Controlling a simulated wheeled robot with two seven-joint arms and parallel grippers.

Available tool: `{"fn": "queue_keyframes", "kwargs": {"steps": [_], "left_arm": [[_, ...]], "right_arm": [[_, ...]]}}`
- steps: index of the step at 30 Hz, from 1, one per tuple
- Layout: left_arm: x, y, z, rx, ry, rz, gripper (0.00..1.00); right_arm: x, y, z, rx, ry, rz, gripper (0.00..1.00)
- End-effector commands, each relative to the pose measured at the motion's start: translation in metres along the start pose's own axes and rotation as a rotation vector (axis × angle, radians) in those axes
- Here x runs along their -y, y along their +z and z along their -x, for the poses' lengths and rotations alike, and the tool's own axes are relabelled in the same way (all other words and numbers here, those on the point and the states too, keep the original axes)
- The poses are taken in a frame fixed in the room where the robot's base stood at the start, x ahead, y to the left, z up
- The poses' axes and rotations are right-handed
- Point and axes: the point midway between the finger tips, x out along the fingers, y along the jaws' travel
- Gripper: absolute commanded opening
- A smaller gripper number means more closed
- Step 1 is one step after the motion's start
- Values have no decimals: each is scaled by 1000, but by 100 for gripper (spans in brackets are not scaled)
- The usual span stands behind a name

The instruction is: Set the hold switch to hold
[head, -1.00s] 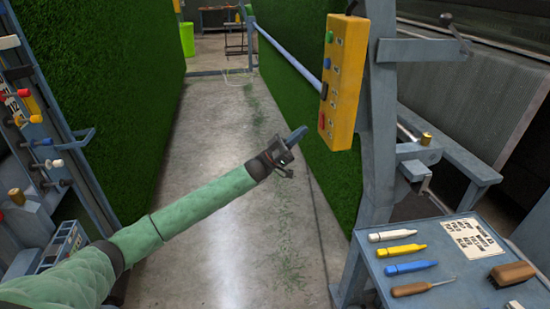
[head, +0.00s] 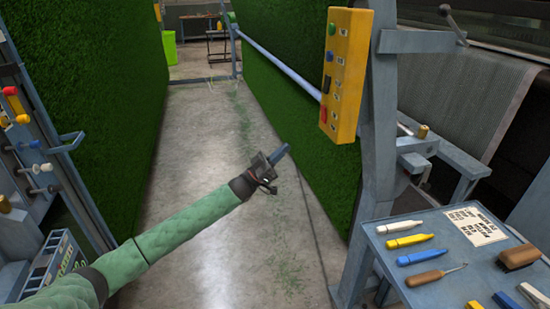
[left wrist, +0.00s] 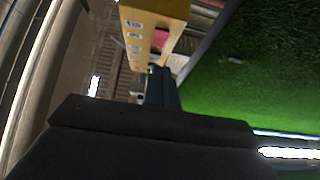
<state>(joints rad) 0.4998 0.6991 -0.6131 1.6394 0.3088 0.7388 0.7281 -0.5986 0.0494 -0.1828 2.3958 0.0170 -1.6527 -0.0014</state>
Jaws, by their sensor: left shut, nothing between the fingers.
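A yellow control box (head: 347,80) hangs on a grey post at the upper right of the head view. Its narrow face carries a green button (head: 332,29), a blue button (head: 329,57), a black switch (head: 327,84) and a red button (head: 324,114), with small labels beside them. I cannot read the labels or tell the black switch's position. My left gripper (head: 282,152) is shut and empty, below and left of the box, apart from it. In the left wrist view the box (left wrist: 150,22) shows beyond the blue-grey fingers (left wrist: 164,88); its controls are mostly hidden there.
A blue-grey table (head: 455,285) at lower right holds coloured tools, a brush and a printed card. A rack with coloured knobs (head: 30,140) stands at far left.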

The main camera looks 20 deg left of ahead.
Motion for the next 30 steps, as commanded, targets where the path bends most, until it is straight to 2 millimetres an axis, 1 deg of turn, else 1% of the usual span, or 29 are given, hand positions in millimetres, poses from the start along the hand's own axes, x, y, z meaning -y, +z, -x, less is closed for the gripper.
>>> {"fn": "queue_keyframes", "kwargs": {"steps": [3,7,18,22,26,30], "left_arm": [[-1,5,4,0,0,0,0],[-1,6,5,0,0,0,0],[-1,6,5,0,0,0,0],[-1,7,5,0,-1,-27,0],[10,19,6,66,-54,-85,0],[30,42,11,204,-149,-162,0]], "right_arm": [[1,2,12,-2,-1,0,36],[1,4,20,-2,-2,-1,36],[2,4,22,0,-3,-1,36],[2,5,22,1,-4,-1,36],[2,5,21,2,-5,-2,36],[2,5,21,1,-5,-2,36]]}}
